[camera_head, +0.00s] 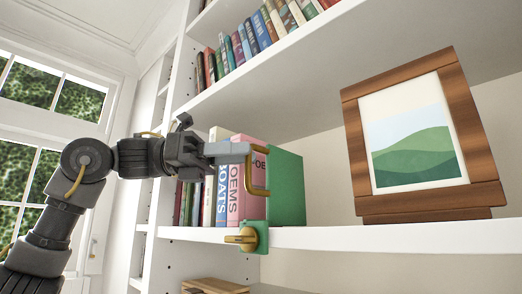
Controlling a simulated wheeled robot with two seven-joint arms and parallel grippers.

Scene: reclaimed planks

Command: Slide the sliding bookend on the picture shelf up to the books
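The green sliding bookend (287,188) stands on the picture shelf (390,236), just right of the books. A brass handle (268,193) is on its front side, and a green bracket with a brass knob (248,239) hangs at the shelf's front edge. The nearest books are a pink one (236,198) lettered POEMS and a blue one (221,200) lettered BOATS. Part of the pink cover shows beside the bookend; how wide any gap is I cannot tell. My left gripper (240,152) has its fingertips at the upper part of the handle; its grip is unclear. My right gripper is out of view.
A wooden-framed landscape picture (476,130) stands on the same shelf to the right, with bare shelf between it and the bookend. A higher shelf (270,58) with a row of books runs above my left gripper. A wooden item (215,286) lies below. Windows are at left.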

